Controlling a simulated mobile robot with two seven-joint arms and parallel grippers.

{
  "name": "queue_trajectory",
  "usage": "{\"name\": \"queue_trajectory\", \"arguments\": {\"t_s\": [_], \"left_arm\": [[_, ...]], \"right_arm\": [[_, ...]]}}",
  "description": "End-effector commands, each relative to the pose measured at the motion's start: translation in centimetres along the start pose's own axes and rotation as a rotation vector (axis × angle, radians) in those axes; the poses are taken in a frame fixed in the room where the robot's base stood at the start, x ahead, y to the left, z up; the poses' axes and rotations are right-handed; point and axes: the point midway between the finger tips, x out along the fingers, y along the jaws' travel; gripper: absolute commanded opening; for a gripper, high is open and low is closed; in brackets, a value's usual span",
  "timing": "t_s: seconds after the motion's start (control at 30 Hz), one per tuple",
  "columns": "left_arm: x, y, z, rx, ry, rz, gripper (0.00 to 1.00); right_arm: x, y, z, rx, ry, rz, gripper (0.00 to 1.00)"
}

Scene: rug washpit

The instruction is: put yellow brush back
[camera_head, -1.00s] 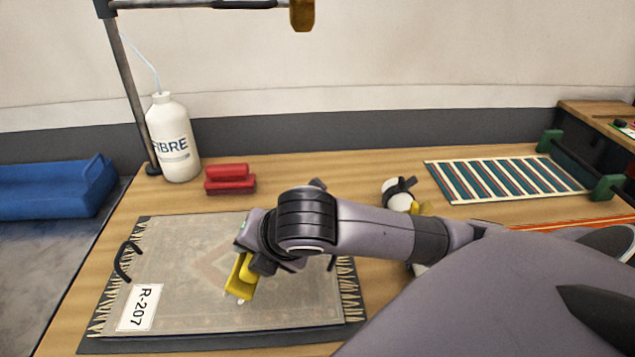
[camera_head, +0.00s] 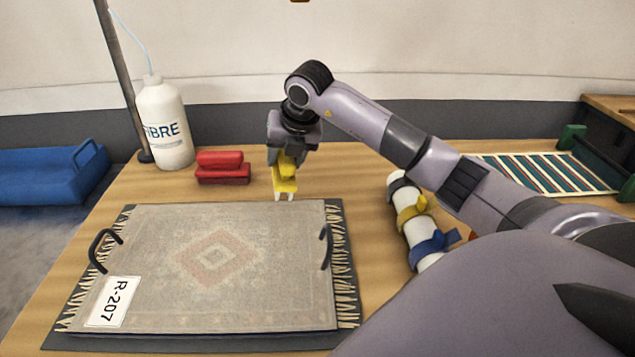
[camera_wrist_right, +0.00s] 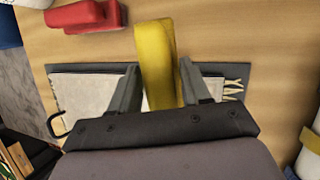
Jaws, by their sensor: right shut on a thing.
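The yellow brush (camera_head: 285,176) is in my right gripper (camera_head: 287,158), held upright with its pale bristle end down, behind the rug's back edge and right of the red brush. I cannot tell whether its lower end touches the table. In the right wrist view the yellow brush (camera_wrist_right: 157,60) sits between the two grey fingers of my right gripper (camera_wrist_right: 158,88), which is shut on it. The red brush (camera_head: 222,168) lies on the table to the left of it; it also shows in the wrist view (camera_wrist_right: 85,15). My left gripper is not in view.
A faded rug (camera_head: 270,285) tagged R-207 lies on a dark board with black handles. A white bottle (camera_head: 165,125) stands by a pole (camera_head: 122,75) at left. A white roll (camera_head: 412,222) with yellow and blue straps lies right. A striped rug (camera_head: 545,172) lies at the back right.

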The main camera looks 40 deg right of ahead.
Motion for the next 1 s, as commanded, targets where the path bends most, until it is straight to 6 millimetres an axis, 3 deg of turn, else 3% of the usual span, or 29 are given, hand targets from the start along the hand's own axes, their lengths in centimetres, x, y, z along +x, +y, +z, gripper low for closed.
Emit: {"name": "queue_trajectory", "arguments": {"t_s": [0.03, 0.2, 0.4, 0.53, 0.8, 1.0], "left_arm": [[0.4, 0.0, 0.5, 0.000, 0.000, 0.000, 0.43], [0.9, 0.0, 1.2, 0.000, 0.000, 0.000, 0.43], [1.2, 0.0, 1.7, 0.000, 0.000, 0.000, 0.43], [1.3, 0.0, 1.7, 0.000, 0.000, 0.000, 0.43], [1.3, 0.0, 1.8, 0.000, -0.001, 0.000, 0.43], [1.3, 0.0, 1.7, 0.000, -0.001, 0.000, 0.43]], "right_arm": [[-0.2, -0.9, 1.9, -0.030, 0.000, -0.013, 0.19], [-1.3, -3.8, 6.4, -0.167, 0.016, -0.059, 0.19], [-2.6, -6.3, 9.2, -0.282, 0.025, -0.091, 0.19], [-2.4, -7.0, 9.6, -0.314, 0.029, -0.100, 0.19], [1.6, -8.1, 7.9, -0.320, 0.031, -0.101, 0.19], [3.0, -8.4, 7.4, -0.319, 0.027, -0.100, 0.19]]}}
